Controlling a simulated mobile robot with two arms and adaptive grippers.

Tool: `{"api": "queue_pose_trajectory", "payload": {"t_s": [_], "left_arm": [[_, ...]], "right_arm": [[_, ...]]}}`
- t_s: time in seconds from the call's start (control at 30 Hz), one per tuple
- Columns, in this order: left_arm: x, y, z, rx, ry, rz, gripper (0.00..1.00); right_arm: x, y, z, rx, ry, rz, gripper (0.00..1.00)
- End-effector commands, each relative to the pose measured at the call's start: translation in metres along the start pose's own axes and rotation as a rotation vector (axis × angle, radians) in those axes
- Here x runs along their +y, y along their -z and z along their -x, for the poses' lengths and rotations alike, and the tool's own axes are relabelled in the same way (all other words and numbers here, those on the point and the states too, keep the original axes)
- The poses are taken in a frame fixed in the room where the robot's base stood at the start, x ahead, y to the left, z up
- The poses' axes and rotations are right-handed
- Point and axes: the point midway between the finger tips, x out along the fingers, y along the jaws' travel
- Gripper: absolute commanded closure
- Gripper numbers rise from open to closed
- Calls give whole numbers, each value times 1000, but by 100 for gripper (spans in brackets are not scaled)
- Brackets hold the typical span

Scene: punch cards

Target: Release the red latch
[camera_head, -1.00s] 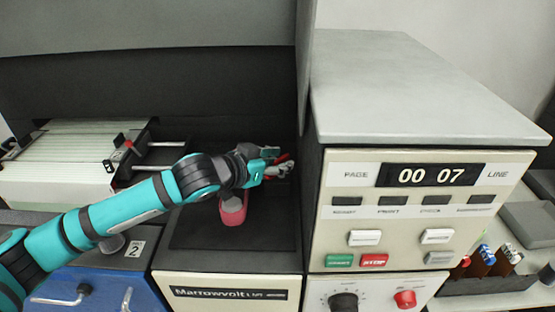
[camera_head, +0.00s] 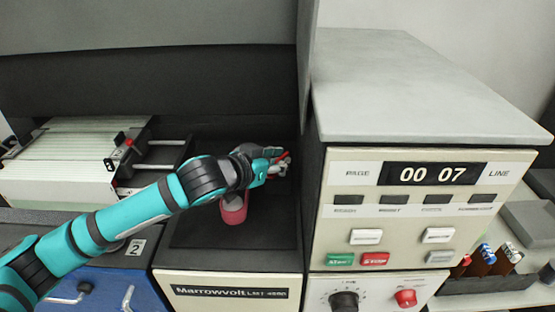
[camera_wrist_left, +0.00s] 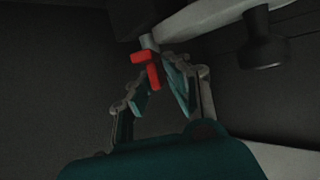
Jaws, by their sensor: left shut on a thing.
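The red latch (camera_wrist_left: 149,70) shows in the left wrist view as a small red block on a grey stub, at the tips of my left gripper (camera_wrist_left: 163,90). In the head view, a bit of its red (camera_head: 284,157) shows at the fingertips of my left gripper (camera_head: 276,163), over the back right of the dark well beside the cream console. The gripper is shut on the latch. The fingers hide part of it in the head view. My right gripper is in neither view.
A pinkish-red rounded part (camera_head: 233,210) stands in the dark well below my left wrist. The console (camera_head: 420,215) with buttons and a "00 07" display rises close on the right. A card tray (camera_head: 65,160) with a red-tipped part lies left. A dark knob (camera_wrist_left: 263,48) hangs near the fingers.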

Motion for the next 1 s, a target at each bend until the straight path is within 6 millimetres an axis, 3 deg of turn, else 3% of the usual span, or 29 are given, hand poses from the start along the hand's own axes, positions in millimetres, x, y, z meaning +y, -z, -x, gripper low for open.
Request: {"api": "queue_pose_trajectory", "payload": {"t_s": [0.6, 1.0], "left_arm": [[11, 0, -2, -4, 422, 187, 100], [11, 0, -4, -3, 593, 251, 100]], "right_arm": [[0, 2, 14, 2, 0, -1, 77], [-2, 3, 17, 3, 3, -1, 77]]}}
